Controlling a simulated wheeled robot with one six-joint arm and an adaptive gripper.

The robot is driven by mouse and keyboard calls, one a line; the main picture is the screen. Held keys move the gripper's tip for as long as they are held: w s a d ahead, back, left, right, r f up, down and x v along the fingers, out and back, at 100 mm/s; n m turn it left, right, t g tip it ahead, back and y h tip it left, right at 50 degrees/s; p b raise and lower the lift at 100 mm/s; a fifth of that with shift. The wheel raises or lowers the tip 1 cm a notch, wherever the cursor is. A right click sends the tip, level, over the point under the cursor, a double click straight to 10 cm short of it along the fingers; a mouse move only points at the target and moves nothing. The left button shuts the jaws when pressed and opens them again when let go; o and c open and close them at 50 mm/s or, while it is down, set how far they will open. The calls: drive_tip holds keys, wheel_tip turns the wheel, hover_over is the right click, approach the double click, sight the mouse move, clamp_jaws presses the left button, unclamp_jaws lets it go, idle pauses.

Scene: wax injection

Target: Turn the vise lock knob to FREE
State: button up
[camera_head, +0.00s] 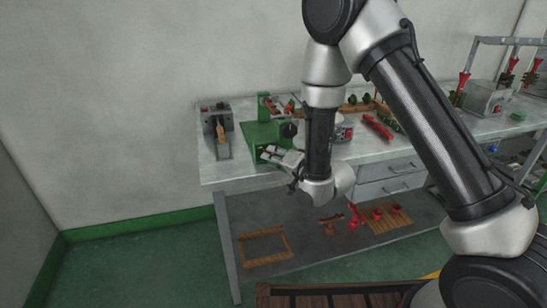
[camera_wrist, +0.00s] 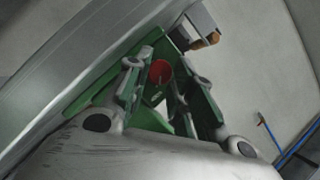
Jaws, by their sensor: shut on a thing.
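The green vise (camera_head: 258,134) stands on the front left part of the workbench, with a black round knob (camera_head: 289,130) on its right side. My gripper (camera_head: 268,153) is at the vise's front, low near the bench edge. In the wrist view a round red knob (camera_wrist: 160,72) sits against the green body (camera_wrist: 150,118), between the fingers of my gripper (camera_wrist: 163,82). The fingers are shut on this red knob, one at each side. Its markings cannot be read, and the head view does not show it because my gripper covers that spot.
A grey device with a wooden handle (camera_head: 218,130) stands left of the vise. Red and green parts (camera_head: 378,126) lie to the right on the workbench (camera_head: 235,172). A wooden frame (camera_head: 264,246) and red tools lie on the lower shelf. The floor at the left is clear.

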clamp_jaws()
drive_tip(key=n, duration=0.1)
drive_tip(key=n+h, duration=0.2)
drive_tip(key=shift+a+r, duration=0.2)
drive_tip(key=shift+r, duration=0.05)
drive_tip(key=n+h, duration=0.2)
drive_tip(key=shift+s+a+n+h, duration=0.1)
drive_tip(key=shift+a+n+h, duration=0.05)
drive_tip(key=shift+n+h, duration=0.2)
drive_tip(key=n+h, duration=0.2)
drive_tip(key=shift+s+a+n, duration=0.1)
drive_tip(key=shift+a+n, duration=0.1)
drive_tip(key=shift+n, duration=0.15)
drive_tip(key=shift+a+n+t+h, duration=0.25)
drive_tip(key=shift+n+t+h, duration=0.45)
drive_tip(key=shift+n+h, duration=0.8)
drive_tip(key=o, duration=0.5)
unclamp_jaws()
